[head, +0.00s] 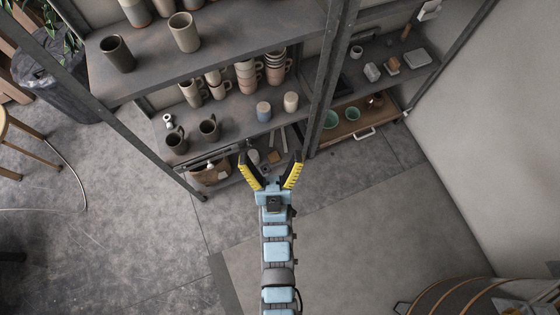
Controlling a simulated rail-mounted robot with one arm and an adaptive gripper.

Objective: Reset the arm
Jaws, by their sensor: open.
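My gripper (271,172) is in the middle of the head view, at the end of my light blue arm. Its two black and yellow fingers are spread wide apart with nothing between them. The arm reaches straight up the picture from the bottom edge. The fingertips appear in front of the lower part of a dark metal shelf unit (200,59). I cannot tell from this one view how far the fingers are from the shelves.
Shelves hold several mugs and cups, such as a tall beige cup (185,32) and dark mugs (210,128). A drawer with green bowls (331,119) is at right. A round banded vessel (460,298) stands lower right.

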